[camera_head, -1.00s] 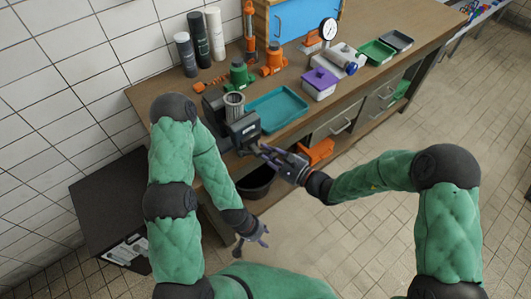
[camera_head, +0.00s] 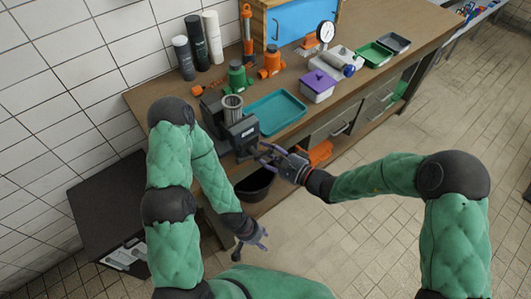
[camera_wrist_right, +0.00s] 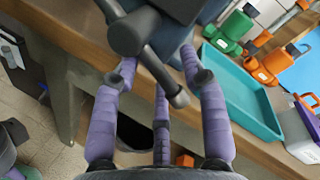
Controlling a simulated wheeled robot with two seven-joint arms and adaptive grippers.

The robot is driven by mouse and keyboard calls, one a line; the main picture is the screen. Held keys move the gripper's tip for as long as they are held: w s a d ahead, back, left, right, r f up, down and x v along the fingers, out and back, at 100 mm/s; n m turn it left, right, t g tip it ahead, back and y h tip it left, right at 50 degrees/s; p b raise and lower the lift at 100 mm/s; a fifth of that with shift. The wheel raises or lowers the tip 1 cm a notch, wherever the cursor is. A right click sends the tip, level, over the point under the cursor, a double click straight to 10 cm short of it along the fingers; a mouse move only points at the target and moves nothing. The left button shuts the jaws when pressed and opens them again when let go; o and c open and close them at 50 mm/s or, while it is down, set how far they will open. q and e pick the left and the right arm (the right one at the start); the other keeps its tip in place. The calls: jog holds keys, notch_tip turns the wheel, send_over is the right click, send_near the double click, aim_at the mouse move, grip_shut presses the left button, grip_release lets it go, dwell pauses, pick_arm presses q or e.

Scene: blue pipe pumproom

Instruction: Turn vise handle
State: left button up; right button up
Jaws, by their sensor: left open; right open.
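The dark grey vise (camera_head: 243,133) is mounted at the front left edge of the workbench. Its handle, a grey bar with knobbed ends, shows in the right wrist view (camera_wrist_right: 160,70), slanting from upper left to lower right. My right gripper (camera_head: 268,153) is at the front of the vise. Its purple fingers are open and spread on both sides of the handle; I cannot tell whether they touch it. The vise jaws partly run out of the top of the wrist view. My left gripper (camera_head: 258,240) is open and empty, low beside the bench front.
A metal cylinder (camera_head: 233,105) stands at the vise. A teal tray (camera_head: 275,113) lies just right of it, with a purple-lidded box (camera_head: 318,86) beyond. Green and orange jacks stand behind. A black bucket (camera_head: 254,185) sits below the vise. The floor in front is clear.

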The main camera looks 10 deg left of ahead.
jog(key=shift+d, duration=0.1)
jog(key=v, duration=1.1)
jog(key=shift+s+d, duration=0.25)
jog(key=shift+d, duration=0.05)
jog(key=s+d+f+n+g+h, duration=0.3)
jog(key=s+f+g+h, duration=0.4)
jog(key=s+f, duration=0.75)
jog(key=d+f+n+h, duration=0.2)
jog(key=d+f, duration=0.2)
jog(key=f, duration=0.3)
jog(key=d+f+n+t+h, duration=0.1)
jog(key=d+f+n+h, duration=0.2)
jog(key=f, duration=0.5)
jog(key=shift+w+d, duration=0.25)
jog(key=shift+d, duration=0.25)
